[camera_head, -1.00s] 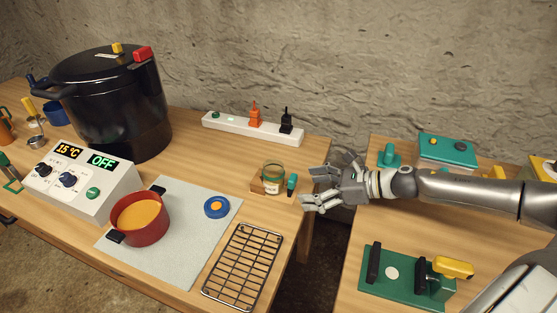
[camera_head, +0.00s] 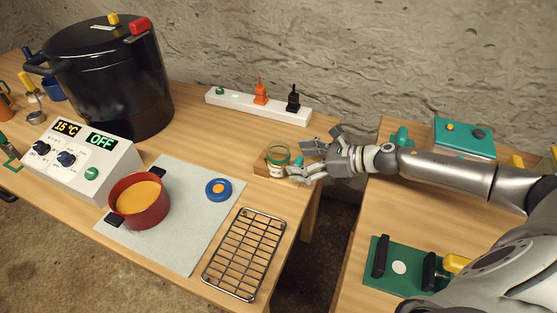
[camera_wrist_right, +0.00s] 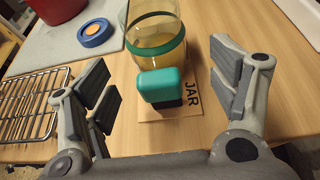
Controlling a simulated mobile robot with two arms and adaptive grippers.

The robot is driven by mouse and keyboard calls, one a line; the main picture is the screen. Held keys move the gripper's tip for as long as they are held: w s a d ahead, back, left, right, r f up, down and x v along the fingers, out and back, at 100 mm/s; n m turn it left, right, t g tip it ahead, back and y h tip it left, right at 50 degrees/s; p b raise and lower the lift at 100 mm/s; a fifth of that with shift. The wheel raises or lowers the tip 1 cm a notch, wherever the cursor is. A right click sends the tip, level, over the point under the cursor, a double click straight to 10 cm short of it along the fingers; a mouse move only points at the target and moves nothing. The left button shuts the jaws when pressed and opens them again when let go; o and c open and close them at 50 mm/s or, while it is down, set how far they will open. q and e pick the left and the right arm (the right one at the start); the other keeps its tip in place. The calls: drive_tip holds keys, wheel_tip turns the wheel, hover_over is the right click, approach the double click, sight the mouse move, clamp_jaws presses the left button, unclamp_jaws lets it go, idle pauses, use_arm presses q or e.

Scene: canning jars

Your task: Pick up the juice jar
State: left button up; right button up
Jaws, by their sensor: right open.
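The juice jar (camera_head: 278,155) is a clear glass jar with a green band, upright at the right end of the left table. In the right wrist view the jar (camera_wrist_right: 156,42) stands on a wooden base (camera_wrist_right: 182,112) marked "JAR"; its top is cut off. A teal block (camera_wrist_right: 160,85) on a dark foot stands in front of it, on the gripper's side. My right gripper (camera_head: 308,160) is open and empty, just right of the jar, with its fingers pointing at it. In the wrist view the jar and block lie between the spread fingers (camera_wrist_right: 160,88). My left gripper is not in view.
A wire rack (camera_head: 245,255) lies nearby. A grey mat (camera_head: 190,240) holds a red pot (camera_head: 140,202) and a blue lid (camera_head: 218,189). A white power strip (camera_head: 240,103) with plugs lies behind the jar. A gap separates the two tables. A black canner (camera_head: 110,80) stands far left.

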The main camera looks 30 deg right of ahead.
sight(286, 160)
drive_tip(key=shift+w+a, duration=0.15)
drive_tip(key=shift+w+a+f+p, duration=0.1)
drive_tip(key=shift+w+a+p, duration=0.2)
drive_tip(key=shift+w+p, duration=0.05)
drive_tip(key=p+x, duration=0.1)
drive_tip(key=x, duration=0.2)
drive_tip(key=shift+w+a+f, duration=0.1)
drive_tip(key=shift+f, duration=0.05)
drive_tip(key=shift+w+a+f, duration=0.3)
drive_tip(key=shift+w+a, duration=0.05)
drive_tip(key=shift+c, duration=0.4)
drive_tip(key=c, duration=1.1)
drive_tip(key=shift+c, duration=0.2)
drive_tip(key=shift+r, duration=0.1)
